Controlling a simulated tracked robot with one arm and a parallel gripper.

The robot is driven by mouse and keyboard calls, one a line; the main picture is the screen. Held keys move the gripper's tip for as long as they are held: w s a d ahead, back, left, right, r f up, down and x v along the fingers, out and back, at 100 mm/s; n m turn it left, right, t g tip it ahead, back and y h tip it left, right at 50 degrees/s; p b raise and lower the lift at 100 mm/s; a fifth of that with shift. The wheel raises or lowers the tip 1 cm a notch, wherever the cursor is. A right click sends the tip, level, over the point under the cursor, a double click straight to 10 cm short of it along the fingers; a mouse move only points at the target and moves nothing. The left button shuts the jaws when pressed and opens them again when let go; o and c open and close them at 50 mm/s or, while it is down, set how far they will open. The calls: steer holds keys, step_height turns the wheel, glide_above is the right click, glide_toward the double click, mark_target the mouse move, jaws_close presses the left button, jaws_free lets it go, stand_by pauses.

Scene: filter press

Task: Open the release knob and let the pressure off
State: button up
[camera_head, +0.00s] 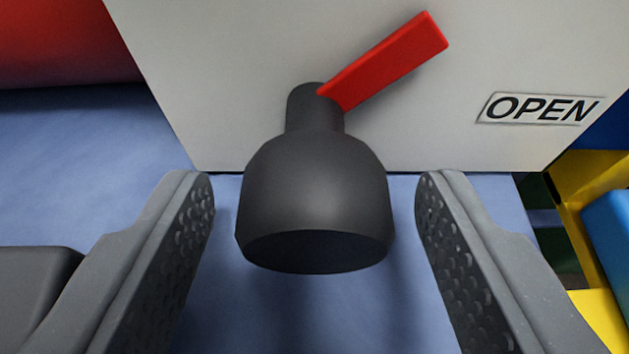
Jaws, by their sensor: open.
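The release knob (315,195) is a dark grey, flared round knob on a short neck, in the middle of the view. A red bar-shaped pointer (388,60) reaches from its neck up and to the right. An "OPEN" label (538,108) is on the pale panel (230,60) to the right, and the pointer's end is above and left of it. My gripper (315,205) is open, with one textured finger on each side of the knob. A gap shows between each finger and the knob. Nothing is held.
A red rounded part (65,40) is at the upper left. A blue surface (100,150) lies below the panel. A yellow frame (590,220) and a blue part (612,225) are at the right edge, beyond the right finger.

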steer(key=c, duration=1)
steer(key=shift+o, duration=0.2)
steer(key=shift+a, duration=0.1)
steer(key=m+y+b, duration=0.2)
steer(key=m, duration=0.1)
steer(key=shift+w+d+b, duration=0.1)
steer(key=shift+d+b, duration=0.15)
steer(key=shift+b, duration=0.05)
steer(key=shift+f+m+t+y+b, duration=0.15)
steer(key=shift+m+t+y+b, duration=0.15)
steer(key=shift+m+y+b, duration=0.75)
steer(key=shift+m+b, duration=0.45)
steer(key=shift+b, duration=0.5)
steer(key=shift+d, duration=0.1)
